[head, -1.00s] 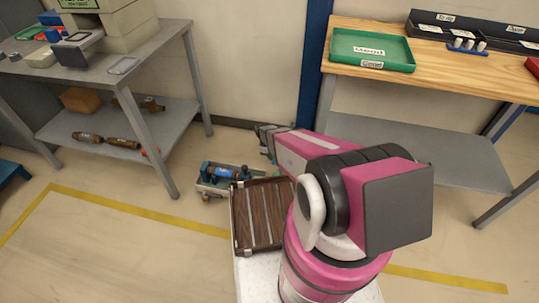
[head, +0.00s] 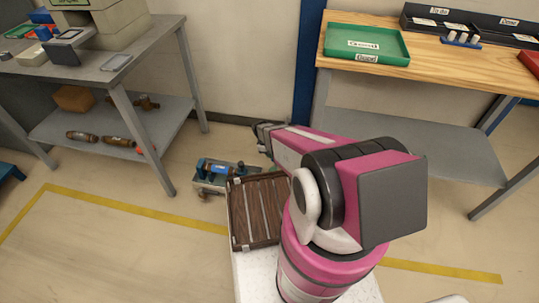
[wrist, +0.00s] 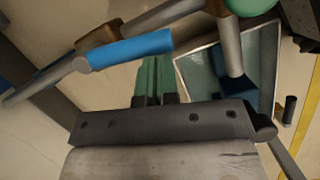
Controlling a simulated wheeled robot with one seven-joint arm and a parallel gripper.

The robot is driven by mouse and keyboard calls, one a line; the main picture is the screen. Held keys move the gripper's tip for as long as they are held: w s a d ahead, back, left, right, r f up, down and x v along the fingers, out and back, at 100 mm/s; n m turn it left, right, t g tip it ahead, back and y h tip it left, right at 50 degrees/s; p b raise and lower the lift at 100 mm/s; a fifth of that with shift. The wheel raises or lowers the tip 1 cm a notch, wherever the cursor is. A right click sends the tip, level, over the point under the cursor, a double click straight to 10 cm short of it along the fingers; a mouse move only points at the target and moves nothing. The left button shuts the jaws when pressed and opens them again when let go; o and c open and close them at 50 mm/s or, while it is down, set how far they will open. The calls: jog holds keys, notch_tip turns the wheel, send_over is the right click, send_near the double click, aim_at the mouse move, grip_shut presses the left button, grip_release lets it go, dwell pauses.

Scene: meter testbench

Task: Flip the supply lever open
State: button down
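The test rig (head: 222,176) stands low on the floor side, left of my arm, with a blue part on top; it is small in the head view. In the wrist view a blue sleeve (wrist: 130,48) sits on a metal rod beside a brown fitting (wrist: 97,37). It looks like a lever handle, but I cannot tell surely that it is the supply lever. My gripper (head: 264,134) is above and right of the rig. In the wrist view its two green fingers (wrist: 152,72) lie close together, with nothing visible between them. They point toward the blue sleeve; contact cannot be made out.
A grey pipe (wrist: 229,45) with a green round part (wrist: 250,5) and a grey tray (wrist: 205,72) are right of the fingers. A brown slatted box top (head: 256,212) lies beside the rig. A grey shelf table (head: 150,55) and a wooden bench (head: 440,70) flank it.

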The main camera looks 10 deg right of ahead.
jog(key=w+a+r, duration=0.3)
jog(key=a+r, duration=0.2)
jog(key=r, duration=0.5)
jog(key=shift+w+a+r, duration=0.15)
jog(key=shift+w+a, duration=0.15)
jog(key=shift+a, duration=0.1)
